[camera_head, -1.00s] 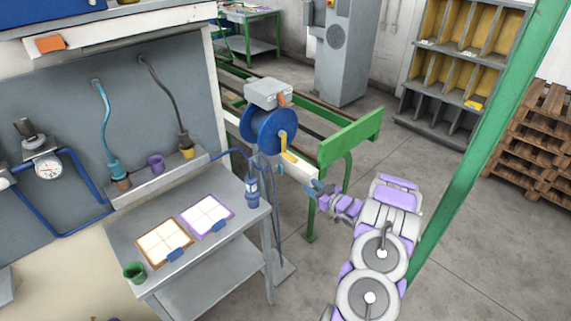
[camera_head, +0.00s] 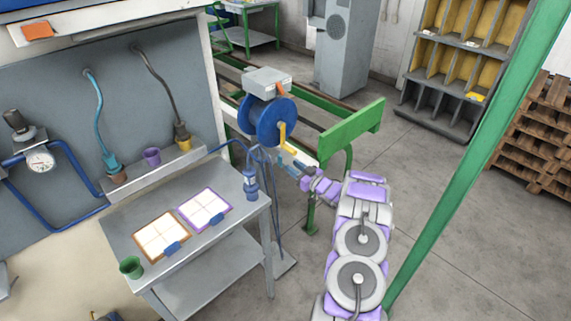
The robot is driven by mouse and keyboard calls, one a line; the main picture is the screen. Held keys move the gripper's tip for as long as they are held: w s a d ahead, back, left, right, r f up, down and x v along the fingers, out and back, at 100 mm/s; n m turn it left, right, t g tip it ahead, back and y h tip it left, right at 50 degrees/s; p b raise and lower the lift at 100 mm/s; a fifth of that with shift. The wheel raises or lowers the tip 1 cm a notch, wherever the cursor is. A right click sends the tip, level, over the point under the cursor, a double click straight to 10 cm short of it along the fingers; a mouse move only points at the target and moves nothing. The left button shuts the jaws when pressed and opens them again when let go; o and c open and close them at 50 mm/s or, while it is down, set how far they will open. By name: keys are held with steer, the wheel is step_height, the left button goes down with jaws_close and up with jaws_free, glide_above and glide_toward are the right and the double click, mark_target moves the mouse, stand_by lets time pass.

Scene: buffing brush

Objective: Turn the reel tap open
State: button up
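The blue hose reel (camera_head: 268,121) with a yellow crank (camera_head: 284,136) stands beyond the right end of the grey workbench, under a grey box (camera_head: 267,82) with an orange part on its side. I cannot clearly make out the reel tap; it is too small or hidden around the reel's lower right. My gripper (camera_head: 287,167) is just below and right of the yellow crank, at the end of my purple and grey arm reaching up from the lower right. I cannot tell whether it touches anything, or whether its small dark fingers are open or shut.
The grey workbench (camera_head: 205,247) holds two framed sheets, a green cup (camera_head: 132,267) and a blue nozzle (camera_head: 250,183) at its right edge. A green rail frame (camera_head: 352,130) lies just behind my gripper. A green post (camera_head: 470,175) rises right of my arm.

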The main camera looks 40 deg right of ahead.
mark_target(282, 160)
steer(key=w, duration=0.2)
steer(key=w+a, duration=0.1)
steer(key=w, duration=0.2)
steer(key=shift+a+r+b, duration=0.15)
steer(key=shift+r+b, duration=0.05)
steer(key=shift+b, duration=0.15)
steer(key=shift+w, duration=0.25)
steer(key=shift+d+f, duration=0.1)
steer(key=shift+d, duration=0.15)
steer(key=shift+a, duration=0.15)
jaws_close()
